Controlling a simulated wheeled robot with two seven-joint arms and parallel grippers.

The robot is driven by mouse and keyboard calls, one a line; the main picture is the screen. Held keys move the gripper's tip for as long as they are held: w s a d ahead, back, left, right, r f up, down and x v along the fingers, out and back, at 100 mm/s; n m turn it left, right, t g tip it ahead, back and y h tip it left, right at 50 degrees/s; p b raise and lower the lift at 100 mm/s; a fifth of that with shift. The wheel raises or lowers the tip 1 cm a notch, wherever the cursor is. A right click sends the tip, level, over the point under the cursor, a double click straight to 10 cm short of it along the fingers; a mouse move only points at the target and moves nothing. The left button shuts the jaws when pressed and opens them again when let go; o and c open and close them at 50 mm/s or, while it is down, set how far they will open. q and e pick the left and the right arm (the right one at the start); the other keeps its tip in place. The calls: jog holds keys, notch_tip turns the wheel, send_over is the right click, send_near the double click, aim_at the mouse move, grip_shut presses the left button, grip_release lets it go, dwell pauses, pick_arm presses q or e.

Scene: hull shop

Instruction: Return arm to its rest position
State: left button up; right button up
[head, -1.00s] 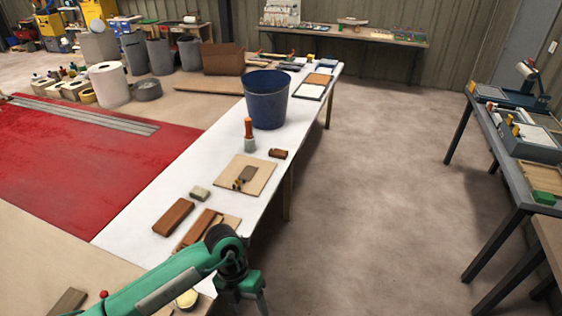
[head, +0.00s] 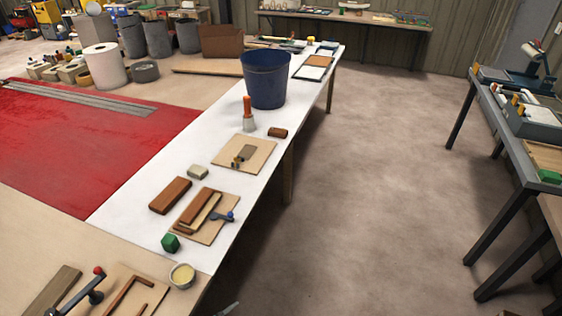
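Neither of my grippers shows in the head view, and no arm lies across the white table (head: 225,215). A small grey sliver shows at the bottom edge, below the table's near corner; I cannot tell what it is.
A dark blue bucket (head: 265,80) and an orange-handled tool (head: 248,115) stand farther along the table. Open concrete floor (head: 365,180) lies right of it. A dark-legged bench (head: 510,150) stands at the right.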

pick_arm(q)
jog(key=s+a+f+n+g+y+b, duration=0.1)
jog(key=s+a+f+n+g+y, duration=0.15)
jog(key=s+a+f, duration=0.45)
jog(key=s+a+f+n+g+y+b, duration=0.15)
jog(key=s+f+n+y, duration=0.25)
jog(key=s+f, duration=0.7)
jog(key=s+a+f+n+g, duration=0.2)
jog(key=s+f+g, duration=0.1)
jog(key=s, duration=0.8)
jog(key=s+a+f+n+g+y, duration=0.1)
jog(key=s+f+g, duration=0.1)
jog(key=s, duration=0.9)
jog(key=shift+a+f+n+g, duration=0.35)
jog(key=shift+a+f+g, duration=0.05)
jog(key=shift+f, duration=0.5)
